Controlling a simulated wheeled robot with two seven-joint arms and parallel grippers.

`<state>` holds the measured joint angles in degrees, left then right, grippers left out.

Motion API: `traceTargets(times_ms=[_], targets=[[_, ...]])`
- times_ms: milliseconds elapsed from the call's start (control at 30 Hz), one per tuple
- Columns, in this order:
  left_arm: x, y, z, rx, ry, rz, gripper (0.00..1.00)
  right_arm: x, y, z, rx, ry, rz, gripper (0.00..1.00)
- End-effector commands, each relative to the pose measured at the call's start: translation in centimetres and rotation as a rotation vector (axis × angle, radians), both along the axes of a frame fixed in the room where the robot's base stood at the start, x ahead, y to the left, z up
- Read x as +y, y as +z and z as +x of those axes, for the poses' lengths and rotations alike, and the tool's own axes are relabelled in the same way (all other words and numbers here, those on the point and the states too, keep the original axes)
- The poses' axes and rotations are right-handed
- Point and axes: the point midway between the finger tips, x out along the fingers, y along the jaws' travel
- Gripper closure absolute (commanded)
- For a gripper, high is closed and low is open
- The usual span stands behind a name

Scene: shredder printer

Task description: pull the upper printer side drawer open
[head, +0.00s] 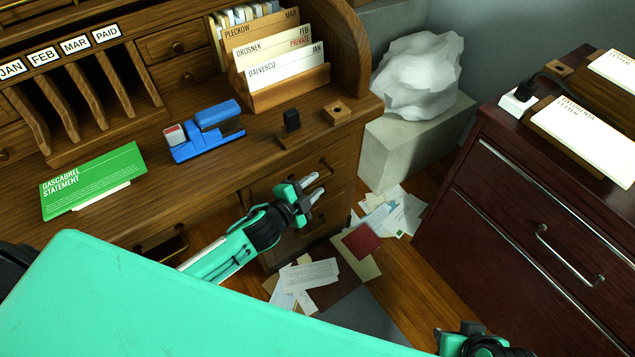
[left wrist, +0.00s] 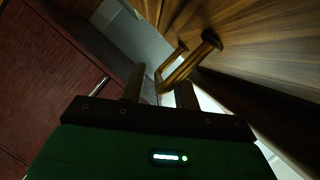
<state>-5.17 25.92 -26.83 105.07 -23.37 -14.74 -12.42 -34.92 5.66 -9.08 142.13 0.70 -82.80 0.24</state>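The wooden desk has a stack of drawers on its right side; the upper drawer front (head: 285,190) looks closed. My left gripper (head: 316,188) is in front of this stack with its two fingers apart. In the left wrist view, a brass handle (left wrist: 184,67) on a wooden drawer front (left wrist: 255,60) shows just beyond and between the open fingers (left wrist: 160,88). I cannot tell whether the fingers touch it. My right gripper (head: 470,342) is at the bottom edge; its fingertips are not clear. No printer is clearly visible.
A dark red cabinet (head: 520,230) with a metal handle (head: 565,258) stands at right. Papers (head: 390,212) litter the floor between it and the desk. A pale rock (head: 418,75) stands behind.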

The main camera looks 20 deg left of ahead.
Motion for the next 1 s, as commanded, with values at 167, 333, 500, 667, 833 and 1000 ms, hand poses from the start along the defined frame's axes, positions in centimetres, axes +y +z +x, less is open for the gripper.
traceTargets(times_ms=[167,333,500,667,833,1000], targets=[[-0.5,-0.4,1.6,0.000,0.000,0.000,0.68,0.4,-0.1,0.4,-0.029,0.007,0.011,0.64],[-0.7,-0.5,2.0,0.000,0.000,0.000,0.68,0.7,-0.2,0.6,-0.039,0.012,0.017,0.64],[-0.7,-0.5,2.0,0.001,-0.001,0.000,0.68,0.8,-0.2,0.5,-0.038,0.015,0.018,0.64],[-0.7,-0.5,2.0,0.001,-0.001,0.000,0.88,0.8,-0.2,0.5,-0.036,0.014,0.017,0.64],[-0.7,-0.5,2.0,0.001,0.000,0.001,1.00,0.7,-0.2,0.5,-0.035,0.013,0.015,0.64],[-0.7,-0.6,2.0,0.002,0.000,0.000,1.00,0.6,-0.2,0.5,-0.034,0.010,0.014,0.64]])
